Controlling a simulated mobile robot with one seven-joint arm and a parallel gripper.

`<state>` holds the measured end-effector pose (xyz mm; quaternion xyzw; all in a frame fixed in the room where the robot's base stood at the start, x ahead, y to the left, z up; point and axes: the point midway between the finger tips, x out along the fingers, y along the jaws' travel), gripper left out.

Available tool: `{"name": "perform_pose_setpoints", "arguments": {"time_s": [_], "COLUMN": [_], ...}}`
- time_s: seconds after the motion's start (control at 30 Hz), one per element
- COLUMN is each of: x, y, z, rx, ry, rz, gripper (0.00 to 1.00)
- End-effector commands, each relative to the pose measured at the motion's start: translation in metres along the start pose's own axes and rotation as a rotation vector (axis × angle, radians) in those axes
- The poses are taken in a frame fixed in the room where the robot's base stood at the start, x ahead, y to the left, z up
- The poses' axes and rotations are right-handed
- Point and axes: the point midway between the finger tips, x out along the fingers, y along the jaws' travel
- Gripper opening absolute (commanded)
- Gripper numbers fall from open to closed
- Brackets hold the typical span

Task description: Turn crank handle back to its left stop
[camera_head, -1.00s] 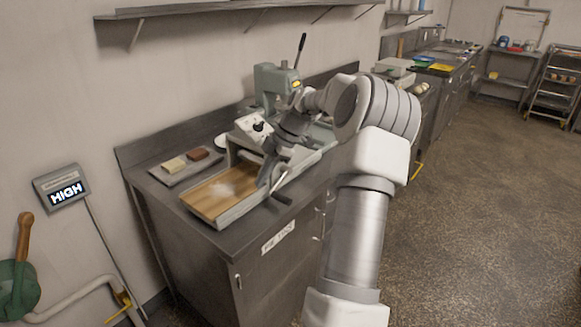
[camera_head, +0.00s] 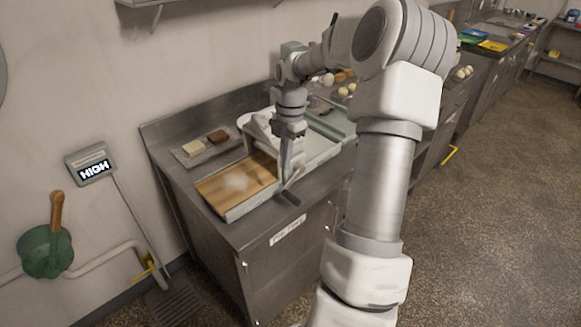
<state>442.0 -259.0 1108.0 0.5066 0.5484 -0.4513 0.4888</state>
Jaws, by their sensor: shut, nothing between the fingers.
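The crank handle (camera_head: 291,197) is a short dark grip on a thin metal arm at the front side of the pale bench machine (camera_head: 247,207). It points low, toward the front edge of the counter. My gripper (camera_head: 287,178) points down just above and behind the grip, shut and empty. Whether its fingertips touch the crank arm cannot be told. My wrist and gripper hide the crank's pivot and part of the machine's middle.
A wooden board (camera_head: 222,190) with a floury patch forms the machine's left bed. A tray (camera_head: 192,160) with two small blocks lies behind it. A grey display (camera_head: 91,164) reading HIGH stands left of the counter. Open floor lies right.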

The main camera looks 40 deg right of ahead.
Motion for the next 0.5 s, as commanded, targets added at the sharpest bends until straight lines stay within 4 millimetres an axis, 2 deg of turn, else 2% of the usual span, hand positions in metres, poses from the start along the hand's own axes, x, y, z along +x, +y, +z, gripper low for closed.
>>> {"name": "perform_pose_setpoints", "arguments": {"time_s": [0.43, 0.5], "x": [0.093, 0.099], "y": [-0.001, 0.000], "z": [-0.001, 0.009], "rx": [-0.001, 0.002], "ry": [0.006, 0.005], "rz": [-0.003, 0.000], "gripper": [0.00, 0.00]}}
